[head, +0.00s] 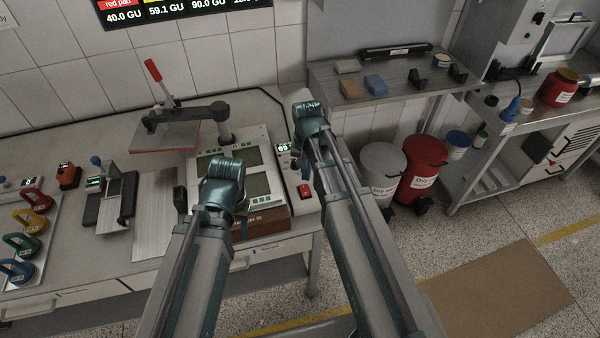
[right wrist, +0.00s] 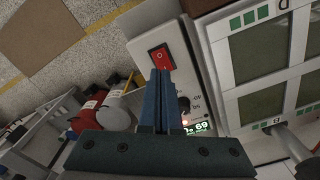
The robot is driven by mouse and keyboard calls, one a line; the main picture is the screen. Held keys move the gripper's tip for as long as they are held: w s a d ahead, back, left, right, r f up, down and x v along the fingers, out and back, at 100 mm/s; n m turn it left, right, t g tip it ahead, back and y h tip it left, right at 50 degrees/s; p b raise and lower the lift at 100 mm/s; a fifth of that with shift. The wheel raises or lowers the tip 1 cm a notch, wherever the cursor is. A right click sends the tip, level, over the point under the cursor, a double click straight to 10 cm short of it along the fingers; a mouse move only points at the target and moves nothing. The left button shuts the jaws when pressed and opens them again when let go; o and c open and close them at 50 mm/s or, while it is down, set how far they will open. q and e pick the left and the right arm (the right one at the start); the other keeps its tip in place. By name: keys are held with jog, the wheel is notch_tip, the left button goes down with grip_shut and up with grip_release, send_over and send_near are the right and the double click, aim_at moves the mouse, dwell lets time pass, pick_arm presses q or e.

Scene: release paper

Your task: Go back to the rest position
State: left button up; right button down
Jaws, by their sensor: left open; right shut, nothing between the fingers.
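My left gripper (head: 226,188) hangs over the front of the press device on the left bench in the head view; its fingers are mostly hidden by its own wrist, and it is open.
The press device (head: 257,150) has greenish panels and a raised plate (head: 165,138). Coloured ring-handled weights (head: 34,222) stand at the left. Grey (head: 382,167) and red (head: 424,165) bins stand on the floor right of the bench. A shelf (head: 375,90) is behind them.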

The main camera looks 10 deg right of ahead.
jog(key=s+a+f+n+h+b, duration=0.1)
jog(key=s+a+n, duration=0.8)
jog(key=s, duration=0.5)
jog(key=shift+s+a+f, duration=0.15)
jog(key=shift+a, duration=0.6)
